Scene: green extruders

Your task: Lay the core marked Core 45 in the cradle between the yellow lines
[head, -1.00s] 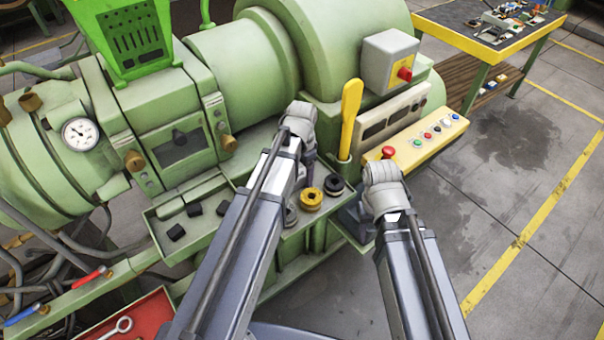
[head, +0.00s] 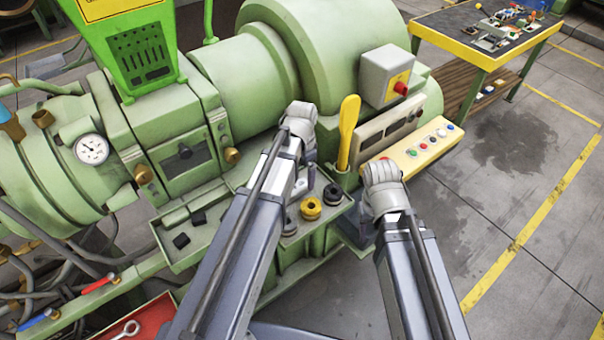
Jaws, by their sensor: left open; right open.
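I cannot make out a core marked Core 45; no such marking is readable. No cradle between yellow lines can be picked out on the machine. A yellow ring-shaped piece (head: 311,208) and a dark ring-shaped piece (head: 333,194) sit on the green ledge, with a grey one (head: 289,227) half behind my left arm. A small dark upright piece (head: 311,176) shows beside that arm; I cannot tell what it is. My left arm reaches over the ledge and my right arm stands right of it. Both grippers are hidden behind my own arm links.
The green extruder (head: 245,85) fills the left and middle. A tray (head: 185,255) holds several black blocks. A yellow lever (head: 348,130) and a button panel (head: 415,150) stand near my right arm. A yellow-edged table (head: 450,45) is behind. The right floor is clear.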

